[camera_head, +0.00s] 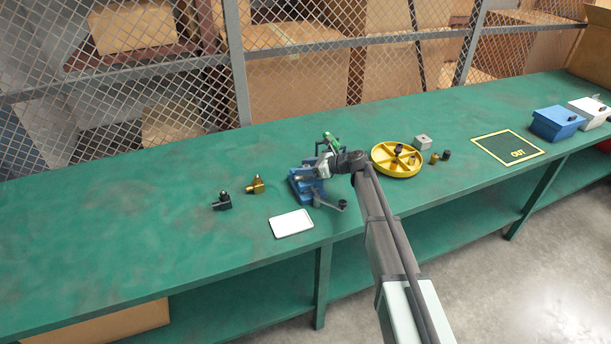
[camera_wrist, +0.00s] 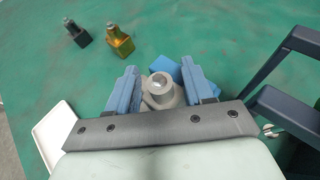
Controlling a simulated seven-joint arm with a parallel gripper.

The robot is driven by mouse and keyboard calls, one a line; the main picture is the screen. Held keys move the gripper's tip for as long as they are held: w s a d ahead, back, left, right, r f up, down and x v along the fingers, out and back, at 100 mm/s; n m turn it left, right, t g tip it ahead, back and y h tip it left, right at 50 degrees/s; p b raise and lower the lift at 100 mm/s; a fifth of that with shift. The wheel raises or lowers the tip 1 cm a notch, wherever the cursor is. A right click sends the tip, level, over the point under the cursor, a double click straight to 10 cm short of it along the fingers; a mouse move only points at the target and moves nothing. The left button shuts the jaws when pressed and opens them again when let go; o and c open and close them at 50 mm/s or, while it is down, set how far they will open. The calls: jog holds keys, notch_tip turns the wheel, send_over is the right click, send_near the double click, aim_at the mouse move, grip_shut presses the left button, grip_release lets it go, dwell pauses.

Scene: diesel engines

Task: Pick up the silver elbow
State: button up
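The silver elbow (camera_wrist: 158,92), a grey fitting with a round open mouth, shows in the wrist view between the two blue fingers of my gripper (camera_wrist: 160,85). The fingers stand on both sides of it, close to its wider lower body. Whether they press on it cannot be told. A blue fixture (camera_wrist: 166,66) shows just beyond it. In the head view my gripper (camera_head: 322,170) is at the blue vise-like fixture (camera_head: 303,188) on the green bench. The elbow is small and hard to make out there.
Left of the fixture are a brass fitting (camera_head: 256,186) and a black fitting (camera_head: 222,203). A white tray (camera_head: 291,223) lies in front. A yellow divided tray (camera_head: 397,174) with small parts is on the right. A dark frame (camera_wrist: 285,75) stands close to my gripper's right.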

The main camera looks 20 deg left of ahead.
grip_shut()
jog(key=shift+r, duration=0.1)
dwell(0.4)
